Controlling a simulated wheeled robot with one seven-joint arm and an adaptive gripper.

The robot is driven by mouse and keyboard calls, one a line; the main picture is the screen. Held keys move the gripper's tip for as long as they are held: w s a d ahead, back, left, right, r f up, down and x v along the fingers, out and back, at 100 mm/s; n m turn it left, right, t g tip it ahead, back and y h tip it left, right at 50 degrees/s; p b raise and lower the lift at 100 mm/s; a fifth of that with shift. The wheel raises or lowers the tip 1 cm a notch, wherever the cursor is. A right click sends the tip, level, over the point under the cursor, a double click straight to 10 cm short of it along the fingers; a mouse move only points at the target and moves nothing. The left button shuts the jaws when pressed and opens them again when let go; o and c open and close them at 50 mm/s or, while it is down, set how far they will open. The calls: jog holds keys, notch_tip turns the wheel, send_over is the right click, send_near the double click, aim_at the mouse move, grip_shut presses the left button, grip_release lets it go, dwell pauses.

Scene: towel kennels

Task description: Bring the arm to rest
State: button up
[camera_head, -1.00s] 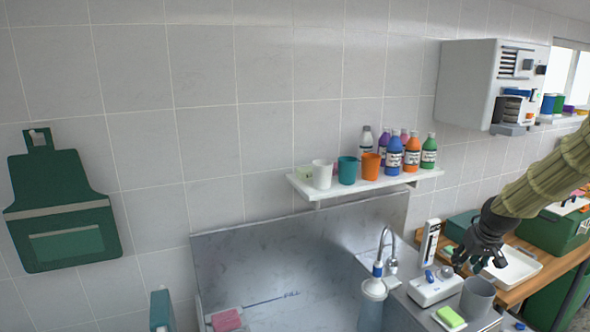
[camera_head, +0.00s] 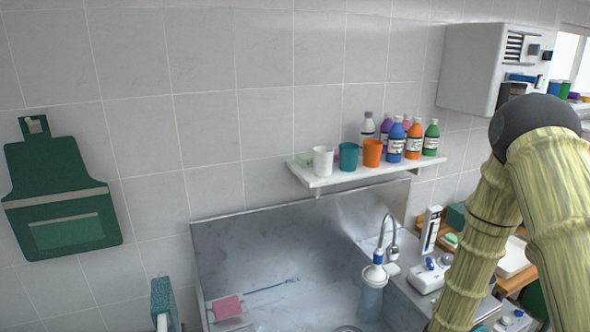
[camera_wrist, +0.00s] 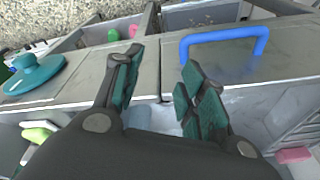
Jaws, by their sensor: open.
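My gripper (camera_wrist: 158,88) is open in the wrist view, with its two dark fingers with green pads apart and nothing between them. Below it are grey metal surfaces with a blue handle (camera_wrist: 225,40) on the right and a teal lidded thing (camera_wrist: 34,75) on the left. In the head view my arm is bent at the right side, with its elbow high and the forearm running down out of the bottom edge. The gripper itself is out of the head view.
A metal tub (camera_head: 255,232) with a faucet (camera_head: 389,235) stands by the wall. A white shelf (camera_head: 330,180) holds cups and several bottles. A wall unit (camera_head: 478,68) hangs close behind my elbow. A green apron (camera_head: 62,195) hangs at left.

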jog(key=s+a+f+g, duration=0.1)
jog(key=s+a+f, duration=0.2)
jog(key=s, duration=0.7)
jog(key=s+a+f+g, duration=0.1)
jog(key=s+a+f, duration=0.2)
jog(key=s, duration=0.6)
jog(key=s+a+f, duration=0.3)
jog(key=s+f, duration=0.1)
jog(key=s, duration=0.6)
notch_tip(320, 180, down, 14)
jog(key=b, duration=1.4)
jog(key=shift+a+r, duration=0.15)
jog(key=shift+a, duration=0.05)
